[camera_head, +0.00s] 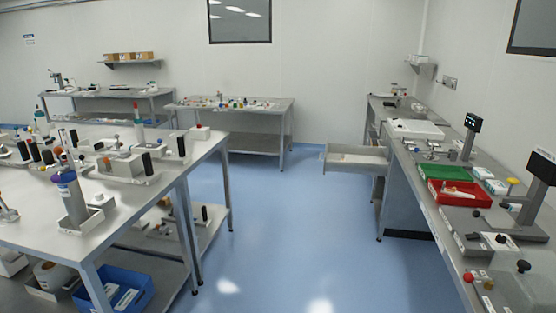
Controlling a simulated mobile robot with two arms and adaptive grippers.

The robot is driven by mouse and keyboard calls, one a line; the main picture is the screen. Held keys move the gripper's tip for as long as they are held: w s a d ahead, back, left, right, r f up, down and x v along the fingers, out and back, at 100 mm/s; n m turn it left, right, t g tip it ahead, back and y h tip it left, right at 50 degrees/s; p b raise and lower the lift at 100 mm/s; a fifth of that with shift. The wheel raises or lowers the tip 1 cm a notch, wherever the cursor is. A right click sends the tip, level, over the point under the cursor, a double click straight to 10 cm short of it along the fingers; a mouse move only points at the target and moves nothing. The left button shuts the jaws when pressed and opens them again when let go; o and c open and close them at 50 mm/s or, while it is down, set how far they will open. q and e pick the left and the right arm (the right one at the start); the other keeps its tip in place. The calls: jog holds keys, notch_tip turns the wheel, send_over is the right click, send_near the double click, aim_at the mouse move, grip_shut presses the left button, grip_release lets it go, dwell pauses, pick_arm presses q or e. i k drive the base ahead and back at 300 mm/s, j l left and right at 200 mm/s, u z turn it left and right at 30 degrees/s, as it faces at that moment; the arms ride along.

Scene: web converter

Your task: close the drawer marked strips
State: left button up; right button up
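An open drawer (355,160) sticks out to the left from under the right-hand bench, toward the far end of the room. It is pale grey and looks pulled well out over the floor. Its inside is partly visible, but I cannot make out its contents. A small pale mark shows on its left end, too small to read, so I cannot tell whether it says strips. Neither of my grippers is in view.
The right bench (430,207) carries a green tray (454,172), a red tray (470,200) and scales. A cluttered table (133,190) stands at left, with a blue bin (128,298) below. Blue floor (290,220) between them is clear up to the drawer.

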aim_at(364, 160)
jog(key=i+u, duration=0.3)
jog(key=i, duration=1.95)
